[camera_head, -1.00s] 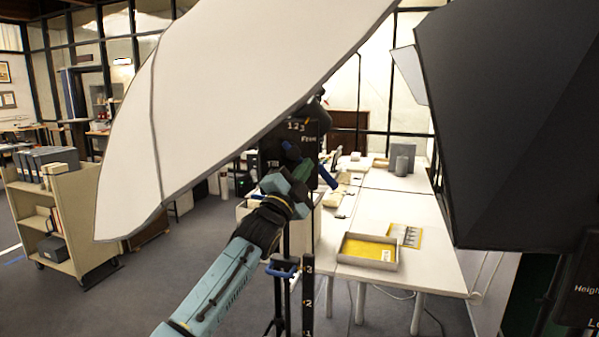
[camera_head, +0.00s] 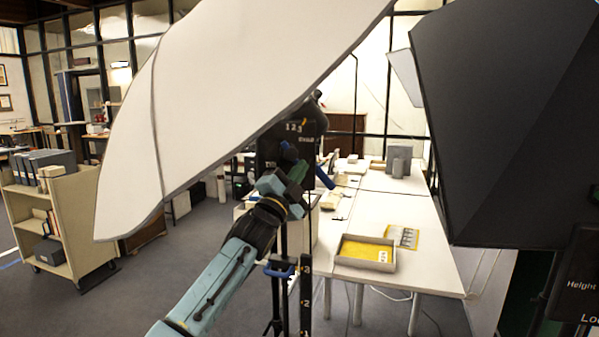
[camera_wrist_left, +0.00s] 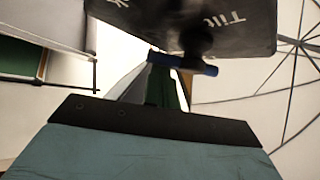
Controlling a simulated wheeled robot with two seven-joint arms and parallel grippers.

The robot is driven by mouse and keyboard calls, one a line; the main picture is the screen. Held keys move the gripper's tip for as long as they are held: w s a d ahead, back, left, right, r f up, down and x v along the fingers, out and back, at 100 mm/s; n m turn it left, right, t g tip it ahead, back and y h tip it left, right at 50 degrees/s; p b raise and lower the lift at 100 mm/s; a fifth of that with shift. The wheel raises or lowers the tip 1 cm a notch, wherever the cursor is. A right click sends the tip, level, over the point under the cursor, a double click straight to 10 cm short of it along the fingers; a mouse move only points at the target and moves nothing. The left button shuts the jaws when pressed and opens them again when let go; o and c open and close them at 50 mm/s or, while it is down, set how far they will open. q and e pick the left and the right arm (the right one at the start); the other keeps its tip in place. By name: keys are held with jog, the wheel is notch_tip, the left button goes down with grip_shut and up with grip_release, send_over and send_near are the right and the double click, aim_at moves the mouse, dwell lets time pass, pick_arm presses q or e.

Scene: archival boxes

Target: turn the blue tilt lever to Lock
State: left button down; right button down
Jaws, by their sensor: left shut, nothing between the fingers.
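The blue tilt lever (camera_head: 324,178) is on a dark panel (camera_head: 305,135) behind the edge of the white umbrella. Its upper part shows above my left gripper and its lower end to the right; the middle is hidden. In the left wrist view the lever (camera_wrist_left: 200,68) is a blue bar on a black hub, under the panel (camera_wrist_left: 225,32) marked "Tilt". My left gripper (camera_head: 298,174) is shut and empty, its fingers in front of the lever. I cannot tell whether they touch it. My right gripper is not in view.
The large white umbrella (camera_head: 215,95) hangs close above my left arm. A black softbox (camera_head: 510,120) fills the right side. Below the panel stands a post with another blue handle (camera_head: 280,271). A white table (camera_head: 400,215) with a yellow-lined tray (camera_head: 366,252) is behind.

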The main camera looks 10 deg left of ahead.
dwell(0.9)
pick_arm(q)
jog(key=s+f+b, duration=0.1)
jog(key=s+f, duration=0.1)
jog(key=s, duration=0.7)
jog(key=shift+f+b, duration=0.25)
jog(key=shift+b, duration=0.1)
jog(key=shift+a, duration=0.1)
